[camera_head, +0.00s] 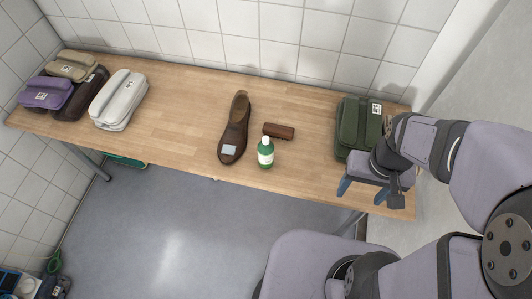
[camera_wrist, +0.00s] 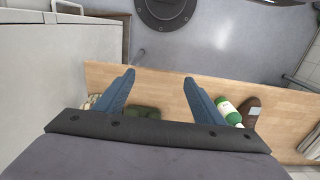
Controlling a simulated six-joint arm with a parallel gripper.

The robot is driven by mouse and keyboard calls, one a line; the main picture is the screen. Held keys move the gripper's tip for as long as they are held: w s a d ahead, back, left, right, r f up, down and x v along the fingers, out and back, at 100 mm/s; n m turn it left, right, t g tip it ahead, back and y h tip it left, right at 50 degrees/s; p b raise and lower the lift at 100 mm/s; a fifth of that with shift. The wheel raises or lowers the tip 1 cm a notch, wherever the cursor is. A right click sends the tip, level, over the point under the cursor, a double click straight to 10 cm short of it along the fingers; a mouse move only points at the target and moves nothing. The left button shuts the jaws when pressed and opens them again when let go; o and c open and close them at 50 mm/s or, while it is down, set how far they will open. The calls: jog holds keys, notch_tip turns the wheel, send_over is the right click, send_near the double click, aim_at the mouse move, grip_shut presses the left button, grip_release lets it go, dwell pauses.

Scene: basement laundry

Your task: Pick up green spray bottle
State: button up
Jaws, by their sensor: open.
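The green spray bottle (camera_head: 265,153) stands upright near the front edge of the wooden table, with a white cap and a white label. It also shows in the wrist view (camera_wrist: 228,110), right of my gripper's right finger. My gripper (camera_head: 362,190) is at the right end of the table, well to the right of the bottle. In the wrist view my gripper (camera_wrist: 158,82) has its two blue fingers wide apart with nothing between them.
On the table (camera_head: 185,108), a brown shoe (camera_head: 234,130) and a brown brush (camera_head: 279,131) lie close to the bottle. A green bag (camera_head: 350,124) stands beside my gripper. White (camera_head: 118,99), purple (camera_head: 47,93) and other bags fill the left end. Tiled wall runs behind.

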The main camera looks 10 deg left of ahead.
aim_at(264, 159)
jog(key=w+a+f+t+y+b, duration=0.1)
jog(key=w+a+f+t+b, duration=0.45)
jog(key=w+a+b, duration=0.45)
jog(key=w+a+f+t+y+b, duration=0.2)
jog(key=w+a+f+t+b, duration=0.4)
jog(key=w+a, duration=0.55)
jog(key=s+a+f+t+h+b, duration=0.1)
jog(key=s+a+f+t+b, duration=0.1)
jog(key=s+b, duration=0.1)
jog(key=s+a+f+t+h+b, duration=0.1)
jog(key=s+f+t+b, duration=0.1)
jog(key=b, duration=0.3)
jog(key=s+a+f+t+h+b, duration=0.1)
jog(key=s+a+f+t+b, duration=0.1)
jog(key=s+b, duration=0.1)
jog(key=shift+s+a+f+b, duration=0.3)
jog(key=shift+a+f+b, duration=0.1)
jog(key=shift+b, duration=0.15)
jog(key=shift+s+f+t, duration=0.15)
jog(key=shift+s+t, duration=0.1)
jog(key=shift+s, duration=0.15)
jog(key=shift+w+d, duration=0.1)
jog(key=shift+w, duration=0.5)
jog(key=shift+w+f, duration=0.2)
jog(key=shift+w, duration=2.95)
